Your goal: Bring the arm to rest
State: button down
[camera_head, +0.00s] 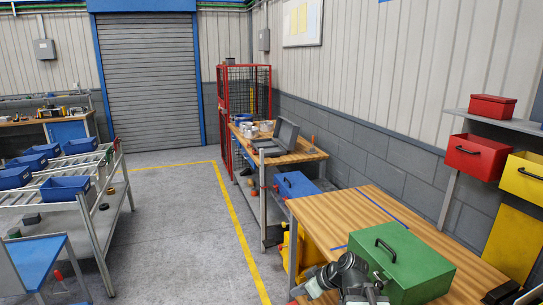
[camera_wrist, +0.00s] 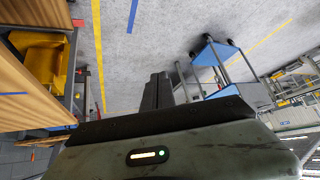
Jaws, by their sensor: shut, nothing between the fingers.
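My gripper (camera_wrist: 158,80) shows in the wrist view with its two dark fingers together and nothing between them. The fingers point out over grey floor. In the head view part of my arm shows at the bottom, folded low beside the green toolbox (camera_head: 400,262) on the wooden bench (camera_head: 372,205). I cannot tell whether the arm touches the toolbox or the bench. The fingers are not clearly made out in the head view.
A wheeled rack with blue bins (camera_head: 66,189) stands at the left. Red and yellow boxes (camera_head: 478,151) hang at the right wall. A yellow bin (camera_wrist: 40,72) shows in the wrist view. The floor between (camera_head: 170,230) is clear.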

jog(key=s+d+f+m+g+h, duration=0.4)
jog(key=s+d+f+m+h, duration=0.1)
jog(key=s+d+m, duration=0.3)
jog(key=shift+s+f+m+g+h, duration=0.35)
jog(key=shift+s+m+g+h, duration=0.05)
jog(key=shift+s+m+h, duration=0.45)
jog(key=shift+w+d, duration=0.1)
